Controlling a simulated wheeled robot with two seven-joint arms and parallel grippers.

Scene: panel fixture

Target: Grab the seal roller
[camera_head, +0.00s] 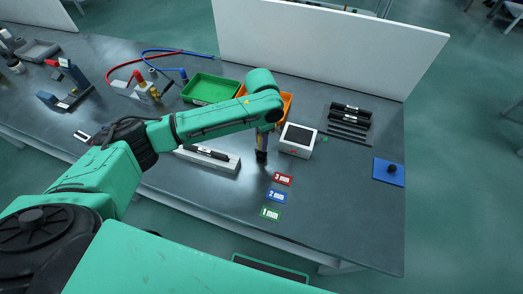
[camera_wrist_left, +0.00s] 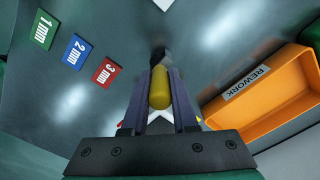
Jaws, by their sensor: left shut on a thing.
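The seal roller shows in the left wrist view as a rounded yellow handle (camera_wrist_left: 159,88) with a dark, blurred end beyond it. My left gripper (camera_wrist_left: 159,76) is shut on the yellow handle, one finger on each side. In the head view my left gripper (camera_head: 262,151) points down over the table, between the white holder with a black bar and the small white box. The roller is mostly hidden by the fingers there, and I cannot tell whether its lower end touches the table. My right gripper is not in view.
Red, blue and green thickness tags (camera_head: 272,196) lie in front of the gripper. A white box (camera_head: 298,139) stands at its right and a white holder (camera_head: 225,164) at its left. Green (camera_head: 209,89) and orange bins stand behind. The front right table is clear.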

